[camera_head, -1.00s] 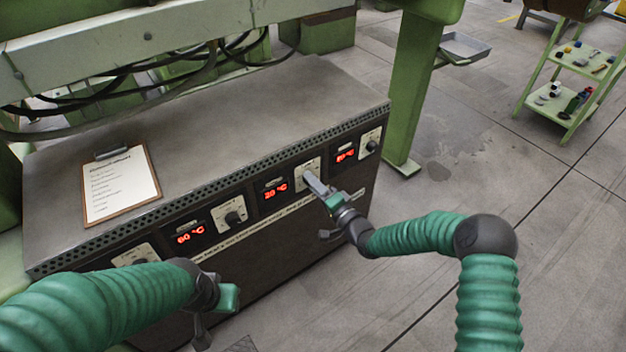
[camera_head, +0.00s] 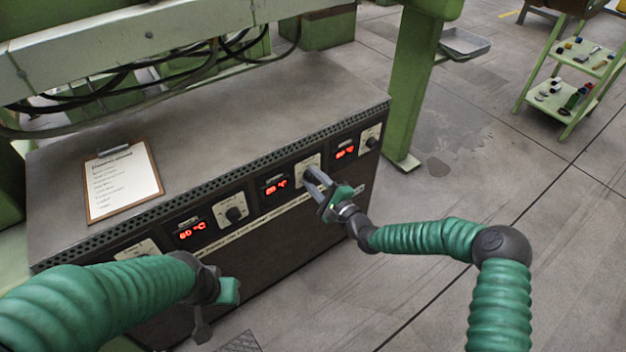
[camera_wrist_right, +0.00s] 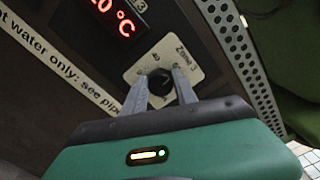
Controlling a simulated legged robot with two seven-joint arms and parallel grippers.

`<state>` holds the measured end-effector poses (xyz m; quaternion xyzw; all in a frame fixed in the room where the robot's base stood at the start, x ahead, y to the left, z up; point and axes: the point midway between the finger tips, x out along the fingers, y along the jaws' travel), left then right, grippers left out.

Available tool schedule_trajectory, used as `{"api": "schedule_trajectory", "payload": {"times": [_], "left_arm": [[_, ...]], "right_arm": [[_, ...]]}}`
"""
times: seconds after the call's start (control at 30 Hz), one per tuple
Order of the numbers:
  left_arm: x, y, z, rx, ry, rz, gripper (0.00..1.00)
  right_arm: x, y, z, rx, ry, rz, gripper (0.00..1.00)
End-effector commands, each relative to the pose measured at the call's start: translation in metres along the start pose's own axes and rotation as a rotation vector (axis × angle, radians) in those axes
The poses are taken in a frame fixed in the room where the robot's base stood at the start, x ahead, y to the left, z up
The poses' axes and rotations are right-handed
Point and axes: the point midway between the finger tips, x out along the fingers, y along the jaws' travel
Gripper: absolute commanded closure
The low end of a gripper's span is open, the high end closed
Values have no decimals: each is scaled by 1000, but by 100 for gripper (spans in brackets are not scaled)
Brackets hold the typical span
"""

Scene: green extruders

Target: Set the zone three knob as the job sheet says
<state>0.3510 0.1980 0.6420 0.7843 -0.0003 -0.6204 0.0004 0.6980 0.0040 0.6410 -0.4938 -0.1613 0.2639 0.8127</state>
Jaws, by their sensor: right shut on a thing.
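The zone three knob (camera_wrist_right: 160,84) is a black round knob on a cream plate (camera_wrist_right: 187,62) marked "Zone 3" in the right wrist view. My right gripper (camera_wrist_right: 162,88) has one finger on each side of the knob and is shut on it. In the head view the right gripper (camera_head: 310,178) reaches the front panel there and hides most of the knob. The zone three display (camera_head: 274,186) glows red beside it, its digits hard to read. The job sheet (camera_head: 124,180) lies on a clipboard on the cabinet top, its lines too small to read. My left gripper (camera_head: 215,300) hangs low at the front left, its fingers unclear.
The grey cabinet (camera_head: 290,110) carries other knobs, one (camera_head: 234,214) to the left and one (camera_head: 371,142) to the right, with red displays. A green post (camera_head: 412,90) stands at the cabinet's right end. A green trolley (camera_head: 575,85) stands far right.

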Motion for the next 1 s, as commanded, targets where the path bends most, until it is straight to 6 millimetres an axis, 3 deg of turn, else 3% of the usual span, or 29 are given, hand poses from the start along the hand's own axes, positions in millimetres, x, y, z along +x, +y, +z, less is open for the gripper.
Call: {"api": "schedule_trajectory", "payload": {"times": [0.6, 0.63, 0.8, 1.0], "left_arm": [[1, 0, 0, 0, 0, 0, 64], [1, 0, 0, 0, 0, 0, 64], [1, 0, 0, 0, 0, 0, 64], [1, 0, 0, 0, 0, 0, 64]], "right_arm": [[-1, 1, -6, 45, 10, 2, 100], [-2, 1, -6, 45, 11, 2, 64], [-1, 1, -3, 44, 7, 1, 44], [-1, 0, -1, 44, 3, 1, 44]]}}
